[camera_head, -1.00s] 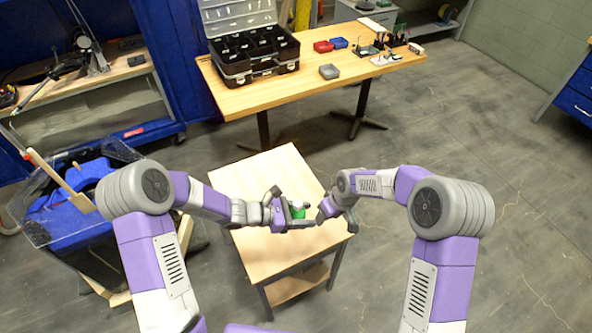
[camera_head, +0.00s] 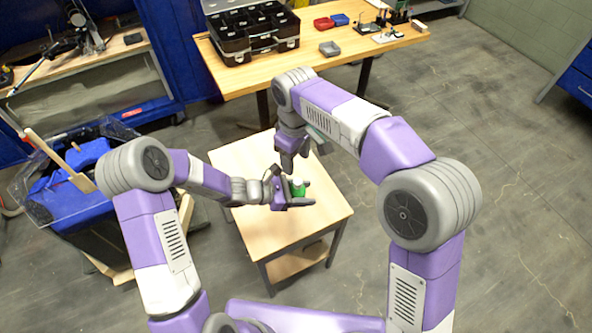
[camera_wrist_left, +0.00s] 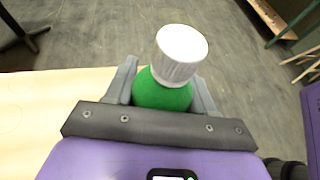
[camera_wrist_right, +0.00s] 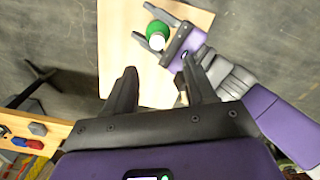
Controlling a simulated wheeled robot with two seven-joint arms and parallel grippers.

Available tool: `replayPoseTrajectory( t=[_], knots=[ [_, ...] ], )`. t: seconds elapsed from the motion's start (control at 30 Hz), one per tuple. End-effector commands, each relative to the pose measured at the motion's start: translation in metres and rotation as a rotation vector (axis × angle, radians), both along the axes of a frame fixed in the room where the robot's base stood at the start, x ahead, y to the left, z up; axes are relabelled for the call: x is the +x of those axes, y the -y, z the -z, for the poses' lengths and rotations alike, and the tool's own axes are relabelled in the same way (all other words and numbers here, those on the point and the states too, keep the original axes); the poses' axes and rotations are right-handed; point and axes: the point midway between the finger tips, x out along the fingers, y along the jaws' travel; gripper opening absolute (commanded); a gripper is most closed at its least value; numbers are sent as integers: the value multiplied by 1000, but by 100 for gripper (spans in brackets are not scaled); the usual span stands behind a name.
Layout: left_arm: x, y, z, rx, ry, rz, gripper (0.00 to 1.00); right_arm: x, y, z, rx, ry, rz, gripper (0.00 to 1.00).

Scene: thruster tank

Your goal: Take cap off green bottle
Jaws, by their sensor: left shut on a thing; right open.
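The green bottle (camera_head: 298,190) stands over the small wooden table with its white cap (camera_head: 297,181) on top. In the left wrist view the green body (camera_wrist_left: 160,92) sits between the fingers and the ribbed white cap (camera_wrist_left: 180,52) is clear of them. My left gripper (camera_head: 294,199) is shut on the bottle's body. My right gripper (camera_head: 290,160) is open and empty, pointing down above and behind the bottle, apart from the cap. In the right wrist view the bottle (camera_wrist_right: 157,30) and cap (camera_wrist_right: 155,42) show beyond the open fingers (camera_wrist_right: 162,90).
The small wooden table (camera_head: 300,228) is otherwise bare. Behind it a long workbench (camera_head: 370,55) bears a black toolbox (camera_head: 248,40), red and blue trays and a grey box (camera_head: 330,49). A blue bin (camera_head: 85,175) stands at left.

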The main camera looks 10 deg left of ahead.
Motion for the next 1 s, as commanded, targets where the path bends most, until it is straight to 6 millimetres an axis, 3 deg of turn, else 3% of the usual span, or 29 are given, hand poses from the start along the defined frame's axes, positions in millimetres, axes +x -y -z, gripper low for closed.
replayPoseTrajectory(
  t=[0.2, 0.4, 0.6, 0.87, 1.0],
  knots=[
    [0, 0, 0, -1, 0, 0, 0, 0, 1, 45, -4, -3, 1, 55],
    [0, 0, 0, -1, 0, 0, 0, 1, 1, 75, -3, -2, 1, 55],
    [0, 0, 0, -1, 0, 0, 0, 1, 1, 88, -1, -1, 1, 55],
    [0, 0, 0, -1, 0, 0, 0, 1, 1, 89, -1, -1, 1, 55],
    [0, 0, 0, -1, 0, 0, 0, 1, 1, 89, 0, 0, 1, 38]
  ],
)
